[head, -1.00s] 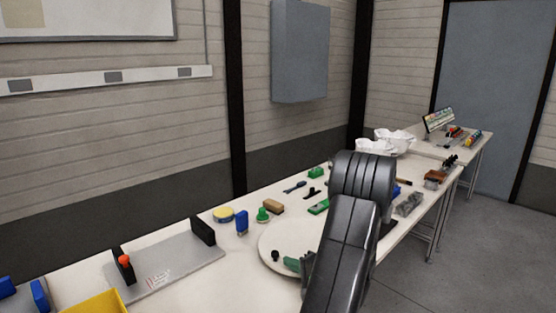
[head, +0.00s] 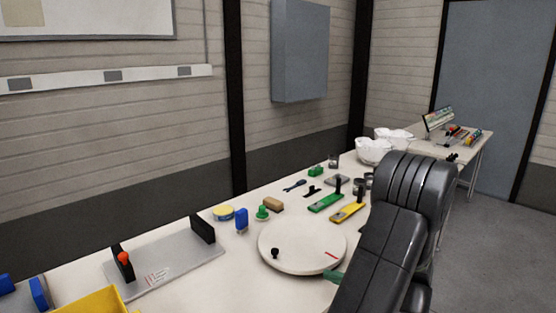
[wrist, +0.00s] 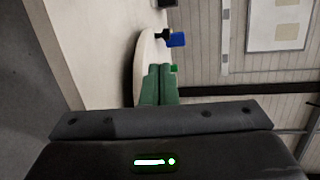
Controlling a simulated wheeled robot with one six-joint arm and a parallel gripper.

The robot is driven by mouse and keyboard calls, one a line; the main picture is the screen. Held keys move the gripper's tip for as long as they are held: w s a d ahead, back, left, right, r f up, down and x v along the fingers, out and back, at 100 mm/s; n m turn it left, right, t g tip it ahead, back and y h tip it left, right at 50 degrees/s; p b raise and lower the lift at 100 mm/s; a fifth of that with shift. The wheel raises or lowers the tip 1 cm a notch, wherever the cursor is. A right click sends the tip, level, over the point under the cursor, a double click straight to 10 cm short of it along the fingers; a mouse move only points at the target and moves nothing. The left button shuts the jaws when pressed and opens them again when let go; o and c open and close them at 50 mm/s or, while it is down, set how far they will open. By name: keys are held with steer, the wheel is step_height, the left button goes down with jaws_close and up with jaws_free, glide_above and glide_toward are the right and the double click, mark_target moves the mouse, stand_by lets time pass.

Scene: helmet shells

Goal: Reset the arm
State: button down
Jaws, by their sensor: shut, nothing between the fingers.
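My arm stands at the right of the head view, over the front edge of the workbench. In the wrist view my gripper (wrist: 159,72) shows two green fingers lying together, shut and empty. In the head view only a bit of green finger (head: 333,276) shows at the front right of the round white turntable (head: 290,246); the rest is hidden behind my arm. The turntable has a black knob (head: 275,253) and a red mark (head: 331,255), and carries nothing else that I can see.
White helmet shells (head: 373,151) stand at the back. Green (head: 325,203) and yellow (head: 346,212) tools lie behind the turntable. A blue block (head: 241,220), a grey fixture plate (head: 165,264) and a yellow bin (head: 97,302) are to the left. Open floor (head: 500,240) lies at right.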

steer(key=shift+w+a+m+g, duration=0.3)
steer(key=shift+a+g, duration=0.2)
steer(key=shift+g, duration=0.3)
steer(key=shift+f, duration=0.1)
steer(key=shift+s+a, duration=0.1)
